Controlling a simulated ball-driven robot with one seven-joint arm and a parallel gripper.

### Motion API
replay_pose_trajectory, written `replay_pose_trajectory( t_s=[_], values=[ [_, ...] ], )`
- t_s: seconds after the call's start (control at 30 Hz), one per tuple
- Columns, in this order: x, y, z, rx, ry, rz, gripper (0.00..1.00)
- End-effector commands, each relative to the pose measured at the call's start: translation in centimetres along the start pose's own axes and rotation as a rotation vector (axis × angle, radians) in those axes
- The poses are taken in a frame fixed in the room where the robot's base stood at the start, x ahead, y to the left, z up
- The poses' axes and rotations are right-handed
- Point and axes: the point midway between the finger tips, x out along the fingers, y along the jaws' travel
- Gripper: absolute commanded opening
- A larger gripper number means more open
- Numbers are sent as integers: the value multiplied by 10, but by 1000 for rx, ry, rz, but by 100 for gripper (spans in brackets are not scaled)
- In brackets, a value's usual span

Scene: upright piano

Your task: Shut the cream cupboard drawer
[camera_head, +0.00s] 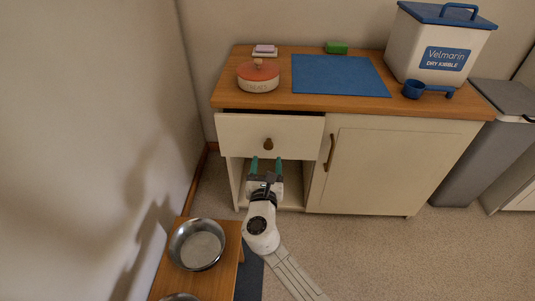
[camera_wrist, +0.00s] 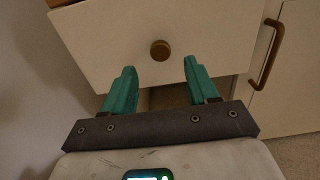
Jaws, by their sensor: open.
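The cream cupboard drawer (camera_head: 240,133) is at the upper left of the cupboard and stands pulled out, with a dark gap showing behind its front's top edge. A round brass knob (camera_head: 268,144) is on its front. In the wrist view the drawer front (camera_wrist: 110,45) fills the upper part, with the knob (camera_wrist: 160,50) near the centre. My gripper (camera_head: 266,165) is open and empty, just below and in front of the knob. Its two green fingers (camera_wrist: 159,85) point toward the drawer front, one on each side of the knob's line. I cannot tell whether they touch the front.
The cupboard door (camera_head: 385,172) with a brass handle (camera_head: 331,153) is right of the drawer. A low wooden stand (camera_head: 228,262) with a metal bowl (camera_head: 197,244) is front left.

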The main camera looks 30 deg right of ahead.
Motion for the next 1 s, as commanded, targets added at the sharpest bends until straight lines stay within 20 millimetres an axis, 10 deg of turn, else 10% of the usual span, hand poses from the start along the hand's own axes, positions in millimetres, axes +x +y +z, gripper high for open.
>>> replay_pose_trajectory(
  t_s=[0.3, 0.77, 1.0],
  values=[
    [50, 0, -2, 1, -1, -1, 58],
    [61, 0, 0, 0, 0, 0, 58],
    [61, 0, 0, 0, 0, 0, 35]
  ],
)
